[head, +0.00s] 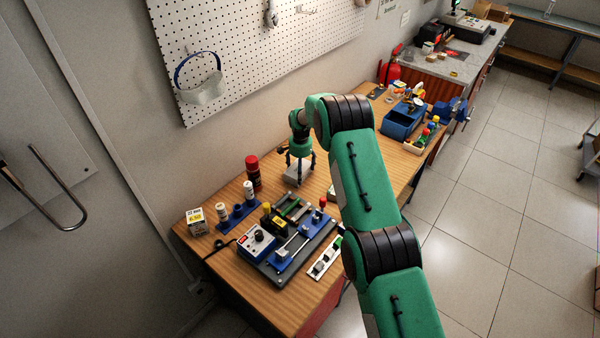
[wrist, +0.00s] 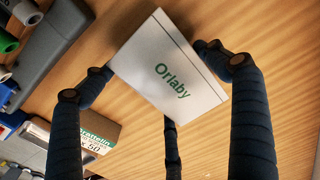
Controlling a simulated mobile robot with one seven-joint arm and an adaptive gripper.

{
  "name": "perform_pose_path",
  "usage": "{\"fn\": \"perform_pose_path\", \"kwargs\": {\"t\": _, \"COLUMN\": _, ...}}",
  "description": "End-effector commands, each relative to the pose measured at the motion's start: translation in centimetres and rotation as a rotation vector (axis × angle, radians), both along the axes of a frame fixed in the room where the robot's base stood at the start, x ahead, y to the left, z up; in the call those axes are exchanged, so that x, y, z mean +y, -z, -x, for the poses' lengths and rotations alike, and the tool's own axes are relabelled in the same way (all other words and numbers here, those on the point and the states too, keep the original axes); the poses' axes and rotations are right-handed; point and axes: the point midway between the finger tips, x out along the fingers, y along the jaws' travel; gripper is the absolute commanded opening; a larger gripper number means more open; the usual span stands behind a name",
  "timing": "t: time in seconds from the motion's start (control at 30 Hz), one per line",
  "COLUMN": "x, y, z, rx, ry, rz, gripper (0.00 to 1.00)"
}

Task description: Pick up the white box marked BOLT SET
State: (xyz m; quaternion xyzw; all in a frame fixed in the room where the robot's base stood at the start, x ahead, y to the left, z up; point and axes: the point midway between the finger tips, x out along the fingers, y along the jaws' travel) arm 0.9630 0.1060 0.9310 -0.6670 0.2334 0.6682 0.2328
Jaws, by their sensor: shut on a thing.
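A white box (wrist: 168,70) lies between the dark fingers of my gripper (wrist: 160,66) in the wrist view. Its visible face reads "Orlaby" in green; no BOLT SET marking shows on this face. The fingers touch its left and right sides, and another finger shows below it. In the head view my gripper (head: 298,166) points down over the bench with the white box (head: 295,176) under it. I cannot tell whether the box is clear of the bench top.
The wooden bench (head: 225,258) holds a dark fixture plate (head: 283,276), a red-capped can (head: 252,173) and a white-and-yellow carton (head: 197,221) to the left. A carton with a green label (wrist: 98,127) lies close by in the wrist view. A blue bin (head: 399,125) stands farther back.

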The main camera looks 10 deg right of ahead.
Motion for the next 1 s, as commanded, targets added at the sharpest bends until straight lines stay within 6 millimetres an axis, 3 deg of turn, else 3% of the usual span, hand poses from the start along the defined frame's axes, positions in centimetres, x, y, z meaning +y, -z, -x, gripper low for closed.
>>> {"fn": "perform_pose_path", "kwargs": {"t": 0.7, "x": 0.0, "y": -8.5, "z": -0.1, "rx": -0.003, "ry": 0.0, "rz": 0.0, "gripper": 0.58}}
{"fn": "perform_pose_path", "kwargs": {"t": 1.0, "x": 0.0, "y": -9.7, "z": -0.1, "rx": -0.001, "ry": 0.0, "rz": 0.0, "gripper": 0.58}}
